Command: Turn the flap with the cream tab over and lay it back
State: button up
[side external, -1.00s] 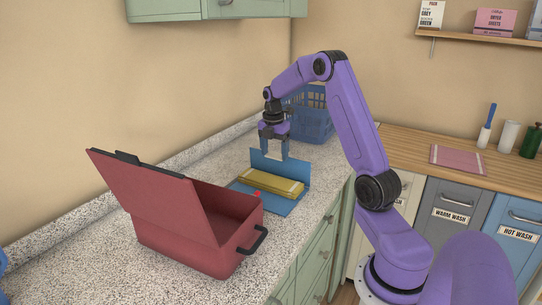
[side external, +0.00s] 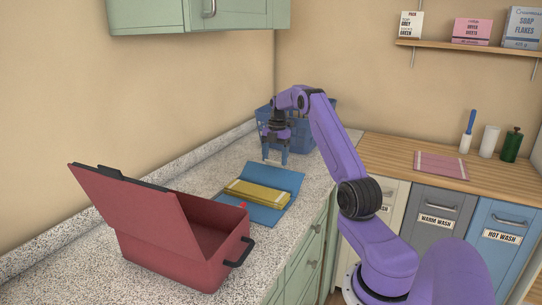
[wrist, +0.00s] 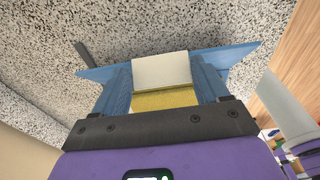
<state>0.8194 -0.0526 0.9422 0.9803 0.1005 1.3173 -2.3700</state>
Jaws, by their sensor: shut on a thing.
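A blue folder (side external: 262,213) lies open on the speckled counter with a yellow folded bundle (side external: 257,193) on it. Its far flap (side external: 287,178) is raised and leans back, away from the bundle. In the wrist view the cream tab (wrist: 160,69) sits between the two blue fingers of my gripper (wrist: 165,82), at the edge of the blue flap (wrist: 233,55). My gripper, also in the side view (side external: 275,158), is shut on the tab. A yellow band shows below the tab. A small red tab (side external: 243,205) is on the near left of the folder.
An open red case (side external: 185,245) with its lid raised stands at the near left. A blue basket (side external: 318,125) stands close behind my gripper. The wall is at the left; the counter edge and green drawers are at the right. Bare counter lies left of the folder.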

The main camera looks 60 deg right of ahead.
jog(key=d+f, duration=0.3)
jog(key=shift+s+d, duration=0.15)
jog(key=shift+d, duration=0.05)
jog(key=shift+d+f, duration=0.35)
jog(key=shift+f, duration=0.4)
jog(key=shift+d+f, duration=0.35)
jog(key=shift+f, duration=0.45)
grip_shut()
jog(key=o, duration=1.5)
grip_release()
jog(key=shift+a, duration=0.2)
jog(key=shift+d+r, duration=0.25)
jog(key=shift+r, duration=1.65)
jog(key=shift+d+r, duration=0.2)
jog(key=shift+r, duration=1.65)
